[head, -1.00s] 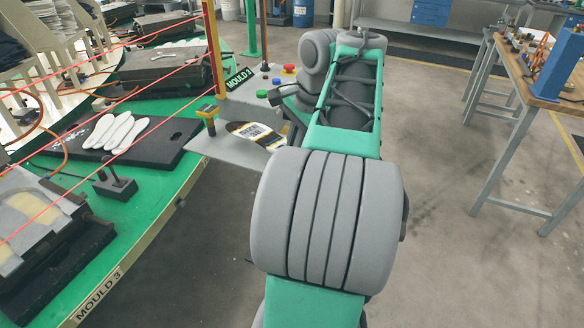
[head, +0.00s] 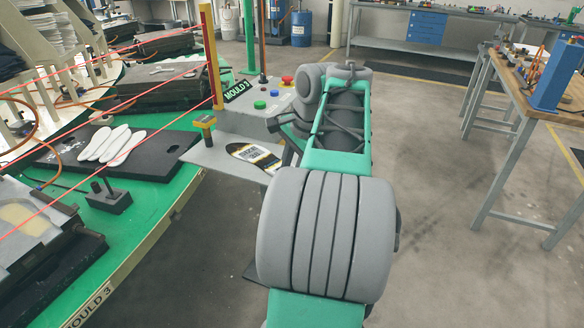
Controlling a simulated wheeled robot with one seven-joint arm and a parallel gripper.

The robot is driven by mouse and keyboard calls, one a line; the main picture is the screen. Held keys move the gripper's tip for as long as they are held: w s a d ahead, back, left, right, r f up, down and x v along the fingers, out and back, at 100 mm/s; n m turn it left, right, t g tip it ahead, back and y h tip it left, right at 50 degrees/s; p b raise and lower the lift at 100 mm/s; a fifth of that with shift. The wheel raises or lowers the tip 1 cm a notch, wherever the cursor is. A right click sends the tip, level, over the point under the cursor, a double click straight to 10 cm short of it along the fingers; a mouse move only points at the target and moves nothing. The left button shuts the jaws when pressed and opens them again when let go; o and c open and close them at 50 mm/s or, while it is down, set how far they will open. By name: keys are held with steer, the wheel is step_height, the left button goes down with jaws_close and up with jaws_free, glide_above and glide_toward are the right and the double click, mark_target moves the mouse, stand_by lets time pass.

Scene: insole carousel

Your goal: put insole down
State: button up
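A dark insole-shaped piece (head: 254,156) with a white and yellow printed patch lies on the grey shelf at the Mould 3 post. Several white insoles (head: 108,145) lie side by side on a black slab (head: 150,157) on the green carousel top at left. My arm reaches forward up the middle of the picture. Its dark end part, around my gripper (head: 282,121), shows just left of the green link, above the shelf's right side. The fingers are mostly hidden by the arm, so I cannot tell if they hold anything.
The grey shelf (head: 205,158) carries a yellow-topped post (head: 205,128). Green, blue and red buttons (head: 273,93) sit on the control box behind it. Red beams cross above the carousel (head: 160,205). A wooden workbench (head: 540,100) stands at right, with clear floor between.

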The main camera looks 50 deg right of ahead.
steer(key=shift+r, duration=0.1)
steer(key=p+v, duration=0.8)
steer(key=v, duration=0.4)
